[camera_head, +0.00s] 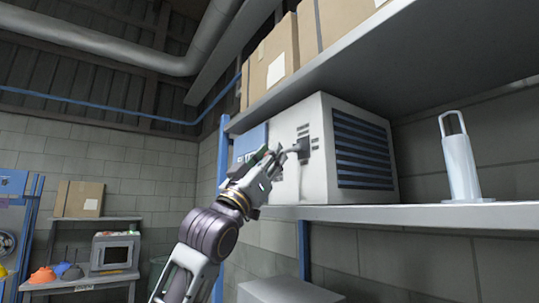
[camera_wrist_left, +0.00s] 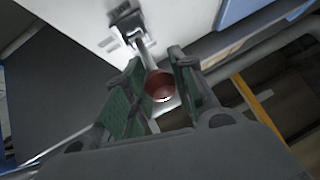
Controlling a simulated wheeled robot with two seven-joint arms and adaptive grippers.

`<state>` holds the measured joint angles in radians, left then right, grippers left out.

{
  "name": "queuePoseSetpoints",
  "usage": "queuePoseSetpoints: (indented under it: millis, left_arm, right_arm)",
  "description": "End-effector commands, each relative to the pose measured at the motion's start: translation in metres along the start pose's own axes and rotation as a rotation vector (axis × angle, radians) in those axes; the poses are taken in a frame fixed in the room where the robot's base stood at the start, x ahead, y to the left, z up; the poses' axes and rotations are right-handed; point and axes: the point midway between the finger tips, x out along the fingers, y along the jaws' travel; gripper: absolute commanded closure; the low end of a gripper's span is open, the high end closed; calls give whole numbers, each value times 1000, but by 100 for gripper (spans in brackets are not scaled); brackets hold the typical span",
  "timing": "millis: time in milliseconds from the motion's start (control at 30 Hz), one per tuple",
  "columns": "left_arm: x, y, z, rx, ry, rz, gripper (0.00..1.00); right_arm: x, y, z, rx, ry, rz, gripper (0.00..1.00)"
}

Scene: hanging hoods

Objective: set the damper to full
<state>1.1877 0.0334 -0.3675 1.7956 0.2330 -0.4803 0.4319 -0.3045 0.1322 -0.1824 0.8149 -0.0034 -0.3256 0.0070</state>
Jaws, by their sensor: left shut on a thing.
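A white box unit (camera_head: 318,185) with a dark louvred side stands on the shelf in the head view. A dark plate (camera_head: 303,148) on its front carries the damper lever, a short pale arm (camera_wrist_left: 143,50) ending in a reddish-brown knob (camera_wrist_left: 159,85). My left gripper (camera_head: 270,161) is at the lever's end, in front of the unit. In the left wrist view its green-padded fingers (camera_wrist_left: 158,90) stand on either side of the knob, shut on it. Small marks beside the plate are too small to read. My right gripper is not in view.
The unit sits on a grey shelf (camera_head: 405,215) beside a grey cylinder with a loop handle (camera_head: 461,165). Cardboard boxes (camera_head: 271,62) stand on the shelf above. A blue panel (camera_head: 250,138) with pale lettering is partly behind my arm. A side table (camera_head: 84,281) is at lower left.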

Motion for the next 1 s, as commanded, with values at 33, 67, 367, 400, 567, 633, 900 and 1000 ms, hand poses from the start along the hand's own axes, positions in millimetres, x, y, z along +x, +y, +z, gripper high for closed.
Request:
queuePoseSetpoints:
  millis: [33,67,367,400,567,633,900,1000]
  left_arm:
    - [-1,0,8,-3,-10,-2,100]
    - [-2,0,9,-3,-10,-2,100]
    - [-4,1,15,-4,-11,-1,100]
    - [-4,1,15,-4,-11,-1,100]
    - [-4,2,15,-4,-12,-1,100]
    - [-4,2,15,-4,-12,-1,100]
    - [-4,1,14,-3,-9,0,51]
    - [-3,1,13,-3,-7,0,51]
  right_arm:
    - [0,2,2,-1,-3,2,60]
    - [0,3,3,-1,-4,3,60]
    - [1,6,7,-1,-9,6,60]
    - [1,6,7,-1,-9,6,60]
    - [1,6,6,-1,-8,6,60]
    - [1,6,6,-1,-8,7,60]
    - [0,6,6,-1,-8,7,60]
    - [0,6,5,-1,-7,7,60]
